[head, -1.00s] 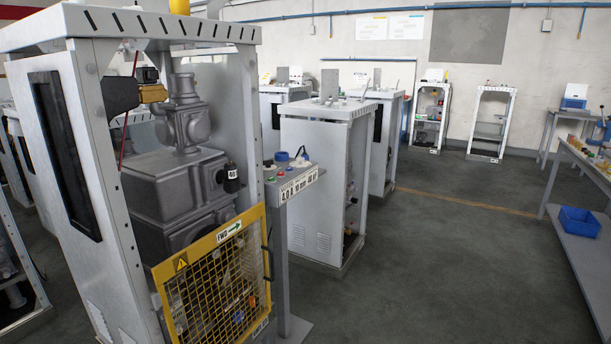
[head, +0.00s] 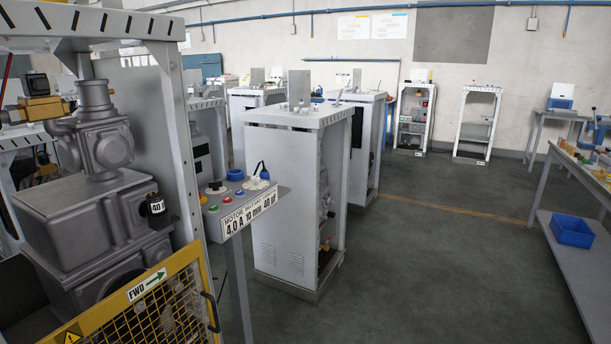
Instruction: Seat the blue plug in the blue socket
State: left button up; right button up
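A small panel (head: 228,203) on a post stands beside the open dispenser frame. On its top is a blue round part (head: 235,175). Next to it is a pale round part (head: 256,184) with a black, bent piece on it. I cannot tell at this distance whether the blue part is the plug or the socket. Neither of my grippers is in view.
The dispenser frame (head: 177,140) with grey machinery (head: 80,210) and a yellow mesh guard (head: 150,300) fills the left. White cabinets (head: 290,200) stand behind the panel. A bench (head: 565,215) with a blue bin (head: 572,230) is at right. The floor between is clear.

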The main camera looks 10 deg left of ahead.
aim_at(235, 179)
jog(key=i+z, duration=0.3)
jog(key=i, duration=1)
jog(key=i+l+u, duration=0.15)
jog(key=i+u, duration=0.3)
jog(key=i+l+u, duration=0.55)
jog(key=u, duration=0.35)
jog(key=i+l+u, duration=0.3)
jog(key=u, duration=0.15)
jog(key=i+l+u, duration=0.15)
jog(key=l+u, duration=0.2)
jog(key=u, duration=0.15)
jog(key=i+l+u, duration=0.1)
jog(key=l+u, duration=0.35)
jog(key=j, duration=0.1)
